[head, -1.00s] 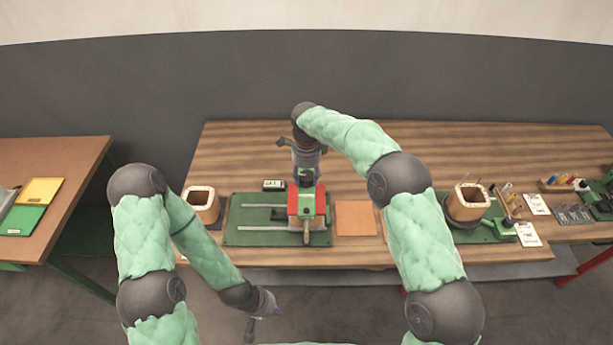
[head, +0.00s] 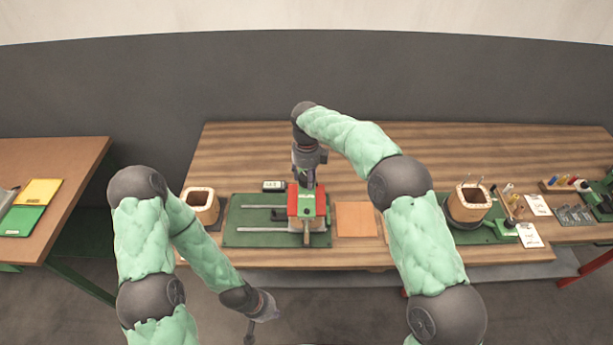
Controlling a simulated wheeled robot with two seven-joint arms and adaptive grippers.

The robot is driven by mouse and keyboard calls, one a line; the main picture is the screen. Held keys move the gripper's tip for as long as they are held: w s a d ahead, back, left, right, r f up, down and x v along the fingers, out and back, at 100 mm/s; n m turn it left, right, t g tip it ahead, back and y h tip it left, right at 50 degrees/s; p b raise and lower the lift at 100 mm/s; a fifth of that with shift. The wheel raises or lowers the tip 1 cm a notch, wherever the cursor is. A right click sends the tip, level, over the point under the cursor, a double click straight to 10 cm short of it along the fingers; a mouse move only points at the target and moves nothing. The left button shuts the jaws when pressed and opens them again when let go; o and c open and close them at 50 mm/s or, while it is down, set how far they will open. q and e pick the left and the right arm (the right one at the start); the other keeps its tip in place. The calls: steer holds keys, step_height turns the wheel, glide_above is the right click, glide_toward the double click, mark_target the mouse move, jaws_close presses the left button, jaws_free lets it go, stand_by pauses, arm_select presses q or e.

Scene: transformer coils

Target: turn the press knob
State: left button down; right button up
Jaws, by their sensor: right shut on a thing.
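The press (head: 306,204) is a red and green block on a green base plate (head: 240,226) with two metal rails. My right gripper (head: 305,182) reaches down from above at the back of the press and is shut at its top. The knob is hidden behind the gripper and the press top, so I cannot see how it sits in the fingers. My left gripper (head: 250,333) hangs low in front of the table, empty and clear of everything. Its fingers are too small to tell open from shut.
A wooden coil frame (head: 201,203) stands left of the base plate, another (head: 470,203) at the right. A small black-and-white device (head: 273,185) lies behind the rails. An orange square (head: 356,219) lies right of the press. A side table (head: 80,165) stands at far left.

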steer(key=shift+s+f, duration=0.1)
steer(key=shift+f, duration=0.05)
stand_by(0.3)
steer(key=o, duration=1.2)
steer(key=shift+c, duration=0.2)
steer(key=shift+r, duration=0.75)
step_height(320, 180, up, 11)
steer(key=shift+f, duration=0.2)
